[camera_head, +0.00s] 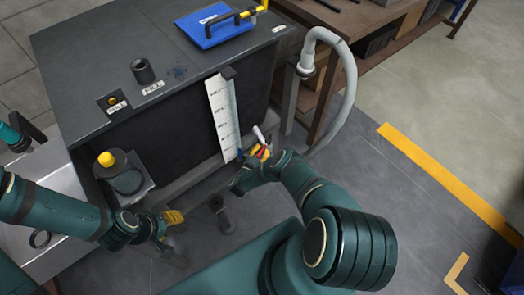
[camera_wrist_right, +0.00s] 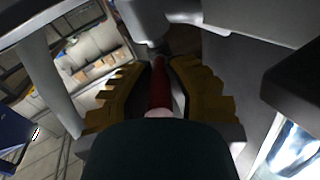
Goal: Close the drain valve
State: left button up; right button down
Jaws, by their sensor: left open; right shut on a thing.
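The drain valve shows as a red lever (camera_wrist_right: 160,88) between the yellow fingers of my right gripper (camera_wrist_right: 158,90) in the right wrist view. In the head view my right gripper (camera_head: 260,152) is at the lower right front of the dark tank, and a bit of red (camera_head: 264,151) shows at its fingers. It is shut on the red lever. The valve body is mostly hidden by the gripper and arm. My left gripper (camera_head: 174,217) is open, low in front of the tank, away from the valve.
The dark tank (camera_head: 95,55) carries a blue tray (camera_head: 213,30) on top and a white marked strip (camera_head: 222,115) on its front. A grey hose (camera_head: 350,90) curves down at the right. A yellow-topped dark container (camera_head: 107,158) stands at the left.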

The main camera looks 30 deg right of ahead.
dwell(0.4)
jog(key=c, duration=0.9)
grip_release()
jog(key=shift+w, duration=0.1)
jog(key=shift+v, duration=3.8)
